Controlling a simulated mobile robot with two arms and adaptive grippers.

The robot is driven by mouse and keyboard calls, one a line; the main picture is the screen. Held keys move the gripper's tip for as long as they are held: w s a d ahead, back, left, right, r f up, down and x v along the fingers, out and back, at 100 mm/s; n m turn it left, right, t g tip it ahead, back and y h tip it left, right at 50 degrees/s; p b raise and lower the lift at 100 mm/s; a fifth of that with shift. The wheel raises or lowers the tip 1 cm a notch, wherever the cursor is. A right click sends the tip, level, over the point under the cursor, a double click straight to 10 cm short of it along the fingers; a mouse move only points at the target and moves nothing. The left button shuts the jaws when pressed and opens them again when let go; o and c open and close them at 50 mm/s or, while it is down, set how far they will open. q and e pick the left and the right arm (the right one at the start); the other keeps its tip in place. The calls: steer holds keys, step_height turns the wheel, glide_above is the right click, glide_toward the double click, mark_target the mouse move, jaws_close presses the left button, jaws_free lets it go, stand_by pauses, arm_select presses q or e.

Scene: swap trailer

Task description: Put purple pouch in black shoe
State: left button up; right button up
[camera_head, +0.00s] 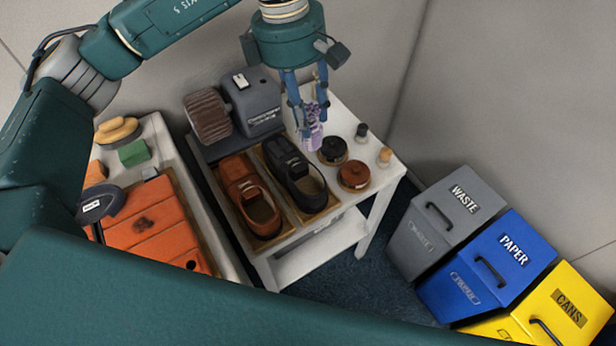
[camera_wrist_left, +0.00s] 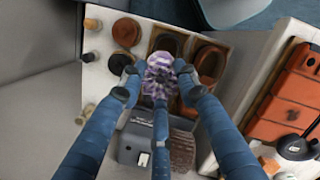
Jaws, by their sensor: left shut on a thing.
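The purple pouch (camera_head: 313,130) is a small light-purple patterned bundle, held in my left gripper (camera_head: 309,112) above the white table. It also shows in the left wrist view (camera_wrist_left: 160,72), between the blue fingers of the gripper (camera_wrist_left: 160,82). The black shoe (camera_head: 296,170) stands in a wooden tray, its opening toward the front of the table. The pouch is to the right of the shoe's toe in the head view. In the left wrist view the black shoe (camera_wrist_left: 168,43) is partly hidden behind the pouch and fingers. My right gripper is not in view.
A brown shoe (camera_head: 248,195) stands left of the black one. Round polish tins (camera_head: 354,175) and small bottles (camera_head: 385,156) stand to the right. A grey machine with a brush (camera_head: 252,102) is at the back. Waste, paper and cans bins (camera_head: 485,262) stand at the right.

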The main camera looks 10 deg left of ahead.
arm_select(q)
step_height(320, 180, down, 18)
steer(key=p, duration=0.3)
steer(key=shift+r, duration=0.15)
steer(key=shift+f+b, duration=0.3)
steer(key=o, duration=1.3)
steer(key=shift+r, duration=0.1)
